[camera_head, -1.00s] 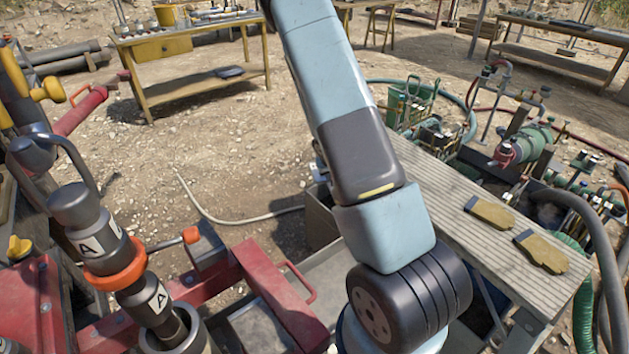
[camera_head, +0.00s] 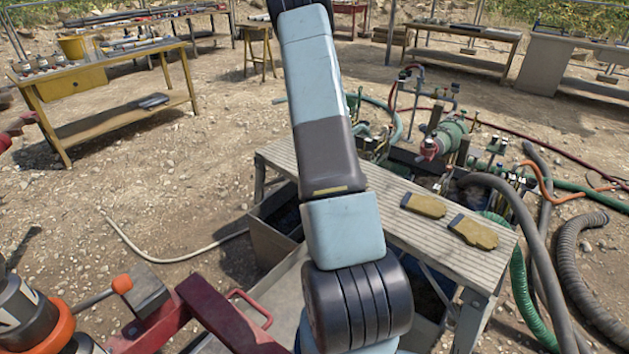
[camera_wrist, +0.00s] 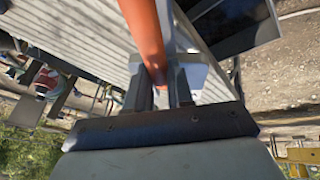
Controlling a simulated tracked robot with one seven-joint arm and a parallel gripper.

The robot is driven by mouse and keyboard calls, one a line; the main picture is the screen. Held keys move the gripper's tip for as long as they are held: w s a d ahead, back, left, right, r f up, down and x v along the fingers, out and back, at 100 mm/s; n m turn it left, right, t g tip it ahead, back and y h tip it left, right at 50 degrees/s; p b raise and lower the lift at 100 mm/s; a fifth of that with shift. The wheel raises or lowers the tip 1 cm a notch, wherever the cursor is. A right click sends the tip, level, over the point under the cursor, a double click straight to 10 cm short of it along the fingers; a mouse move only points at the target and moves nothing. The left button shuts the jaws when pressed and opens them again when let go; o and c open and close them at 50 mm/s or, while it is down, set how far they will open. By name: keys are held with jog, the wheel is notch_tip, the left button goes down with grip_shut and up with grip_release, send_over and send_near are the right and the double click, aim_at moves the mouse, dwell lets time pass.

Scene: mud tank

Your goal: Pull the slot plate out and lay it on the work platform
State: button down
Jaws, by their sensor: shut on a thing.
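The work platform (camera_head: 400,240) is a grey slatted table right of my arm in the head view. Its slatted top (camera_wrist: 80,35) also fills the upper left of the wrist view. My gripper (camera_wrist: 163,82) shows in the wrist view, its two fingers shut on an orange bar (camera_wrist: 145,25) that runs up out of the frame. A pale grey flat piece (camera_wrist: 193,74) shows just beyond the fingers; I cannot tell whether it and the bar belong to the slot plate. In the head view my arm hides the gripper.
Two tan gloves (camera_head: 423,205) lie on the platform's right part; its near right surface is bare. A red frame (camera_head: 215,320) and an orange-collared fitting (camera_head: 45,325) stand at lower left. Hoses (camera_head: 520,240) and pumps crowd the right. A yellow bench (camera_head: 110,80) stands back left.

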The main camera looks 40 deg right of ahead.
jog(key=s+d+m, duration=0.1)
jog(key=s+d, duration=0.6)
jog(key=d, duration=0.4)
jog(key=shift+h, duration=0.3)
jog(key=shift+s+d+f, duration=0.15)
jog(key=shift+f, duration=1.35)
jog(key=shift+s+d+f, duration=0.1)
jog(key=shift+s+f, duration=0.05)
jog(key=shift+f, duration=1.3)
jog(key=shift+f, duration=0.45)
jog(key=c, duration=0.9)
grip_release()
jog(key=shift+a+f, duration=0.1)
